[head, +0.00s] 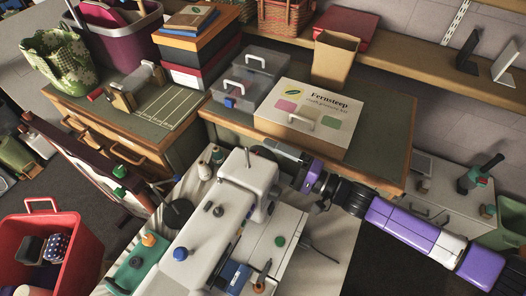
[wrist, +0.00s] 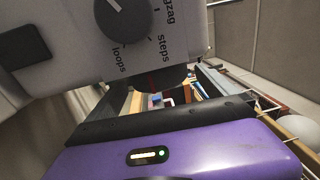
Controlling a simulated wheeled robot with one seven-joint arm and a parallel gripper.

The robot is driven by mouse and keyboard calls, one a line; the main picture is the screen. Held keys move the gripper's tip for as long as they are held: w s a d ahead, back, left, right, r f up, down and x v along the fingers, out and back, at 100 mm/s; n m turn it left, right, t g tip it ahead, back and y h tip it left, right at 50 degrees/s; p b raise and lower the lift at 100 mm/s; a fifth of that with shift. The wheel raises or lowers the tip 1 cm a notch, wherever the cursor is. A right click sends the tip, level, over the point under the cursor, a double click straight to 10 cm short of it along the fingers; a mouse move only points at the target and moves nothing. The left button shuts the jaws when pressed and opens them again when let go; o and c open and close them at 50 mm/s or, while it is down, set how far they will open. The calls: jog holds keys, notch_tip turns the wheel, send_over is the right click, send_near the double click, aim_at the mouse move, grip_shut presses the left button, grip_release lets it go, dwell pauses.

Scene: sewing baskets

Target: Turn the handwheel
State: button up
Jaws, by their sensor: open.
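The white sewing machine (head: 215,225) stands on a cloth-covered table in the head view. Its white body also fills the top of the wrist view (wrist: 60,75), with a dark grey dial (wrist: 122,18) marked "zigzag", "steps" and "loops". Below that body, a dark rounded part (wrist: 170,78) shows partly; I cannot tell for sure that it is the handwheel. In the head view my gripper (head: 272,150) is open beside the machine's far end, reaching in from the right. No grip on anything shows. The handwheel is not clearly seen in the head view.
A green-topped desk behind holds a cardboard Fernsteep box (head: 310,118), clear plastic boxes (head: 245,85) and a tan bin (head: 335,58). Small bottles (head: 205,170) stand left of the machine's far end. A red bin (head: 85,255) is at the lower left.

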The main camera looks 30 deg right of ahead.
jog(key=shift+x, duration=1.3)
jog(key=c, duration=1.4)
jog(key=shift+a+f+b, duration=0.1)
jog(key=shift+f+b, duration=0.3)
jog(key=shift+b, duration=0.75)
jog(key=t+y+b, duration=0.2)
jog(key=b, duration=0.5)
jog(key=shift+t, duration=0.4)
jog(key=shift+r+t+b, duration=0.1)
jog(key=shift+t+b, duration=0.2)
jog(key=shift+b, duration=0.65)
jog(key=shift+r+y, duration=0.1)
jog(key=shift+y, duration=0.2)
jog(key=shift+r+b, duration=0.2)
jog(key=shift+b, duration=0.2)
